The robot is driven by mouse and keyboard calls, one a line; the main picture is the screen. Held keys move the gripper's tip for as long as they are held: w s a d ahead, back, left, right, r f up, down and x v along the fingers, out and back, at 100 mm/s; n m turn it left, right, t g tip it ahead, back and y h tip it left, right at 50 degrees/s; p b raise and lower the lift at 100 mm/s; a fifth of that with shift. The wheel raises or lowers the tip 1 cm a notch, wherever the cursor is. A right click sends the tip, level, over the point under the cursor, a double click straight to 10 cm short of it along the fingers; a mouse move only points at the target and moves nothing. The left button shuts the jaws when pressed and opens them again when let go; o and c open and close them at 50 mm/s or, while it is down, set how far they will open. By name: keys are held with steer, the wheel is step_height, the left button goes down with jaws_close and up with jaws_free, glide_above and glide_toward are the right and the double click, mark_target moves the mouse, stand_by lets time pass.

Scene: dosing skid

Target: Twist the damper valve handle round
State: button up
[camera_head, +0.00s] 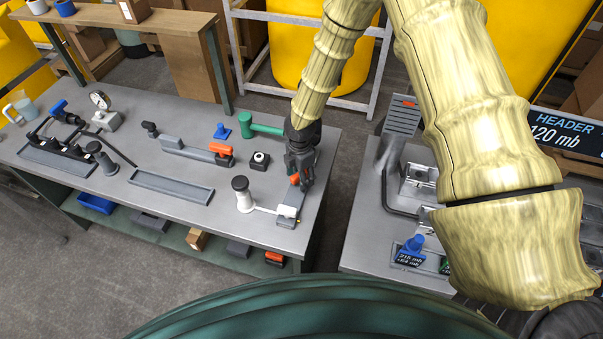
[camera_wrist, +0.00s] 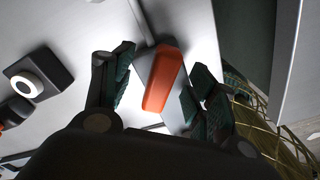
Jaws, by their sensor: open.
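An orange handle (camera_head: 294,179) on a grey body stands near the right end of the grey bench, under my gripper (camera_head: 300,165). I cannot read a label on it, but it is the valve handle closest to my gripper. In the wrist view the orange handle (camera_wrist: 163,80) lies lengthwise between my gripper's two dark fingers (camera_wrist: 158,92). The fingers are open, one on each side. I see a gap on the left; on the right the finger is very close and I cannot tell whether it touches. In the head view my gripper hides part of the handle.
A black box with a round white button (camera_head: 260,160) sits left of my gripper. A second bench (camera_head: 371,225) stands right, across a gap.

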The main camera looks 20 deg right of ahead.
steer(key=shift+r+p, duration=2.2)
steer(key=shift+r, duration=1.25)
